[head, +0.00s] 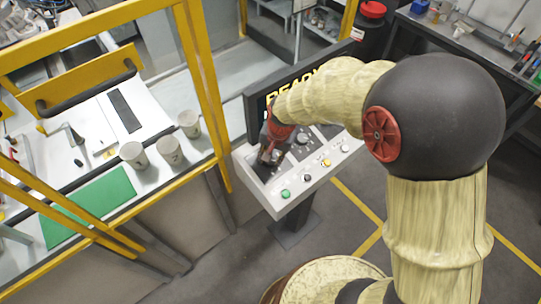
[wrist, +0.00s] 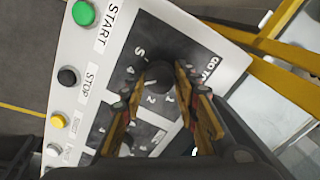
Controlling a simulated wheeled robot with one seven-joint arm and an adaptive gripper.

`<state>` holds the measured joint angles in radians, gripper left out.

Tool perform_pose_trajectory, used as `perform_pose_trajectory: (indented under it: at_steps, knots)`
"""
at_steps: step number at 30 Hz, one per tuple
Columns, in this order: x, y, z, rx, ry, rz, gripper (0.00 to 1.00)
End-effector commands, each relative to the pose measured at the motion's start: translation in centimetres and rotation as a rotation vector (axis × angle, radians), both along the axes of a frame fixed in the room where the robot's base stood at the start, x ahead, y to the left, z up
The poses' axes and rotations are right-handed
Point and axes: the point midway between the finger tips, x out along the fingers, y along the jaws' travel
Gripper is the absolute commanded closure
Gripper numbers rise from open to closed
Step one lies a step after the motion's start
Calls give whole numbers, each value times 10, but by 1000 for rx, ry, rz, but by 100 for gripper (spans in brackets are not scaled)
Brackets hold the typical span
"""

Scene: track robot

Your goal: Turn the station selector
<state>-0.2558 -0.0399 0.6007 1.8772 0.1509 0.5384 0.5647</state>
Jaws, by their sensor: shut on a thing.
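The station selector is a dark round knob (wrist: 158,74) on a black dial plate with white numbers, in the wrist view. The digits 1 and 2 show below it, and more marks lie up and to its left. My gripper (wrist: 158,82) has one finger on each side of the knob and is shut on it. Which number the knob points to is not clear. In the head view, my gripper (head: 272,152) reaches down onto the left part of the grey control panel (head: 270,207) and hides the selector.
A green START button (wrist: 83,13), a black STOP button (wrist: 67,76) and a yellow button (wrist: 58,120) line the panel's edge. A screen (head: 250,115) stands behind the panel, partly covered by my arm. A yellow-framed bench with cups (head: 132,154) is at left.

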Motion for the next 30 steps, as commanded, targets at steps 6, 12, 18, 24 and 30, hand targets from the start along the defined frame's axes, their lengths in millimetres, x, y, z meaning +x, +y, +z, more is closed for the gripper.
perform_pose_trajectory:
  at_steps: [6,12,18,24,30]
  knots:
    - [0,-1,2,44,31,-200,95]
    - [0,-1,2,85,57,-384,95]
    - [0,-2,2,125,86,-567,95]
    - [0,-2,2,163,112,-740,95]
    - [0,-2,2,195,132,-884,95]
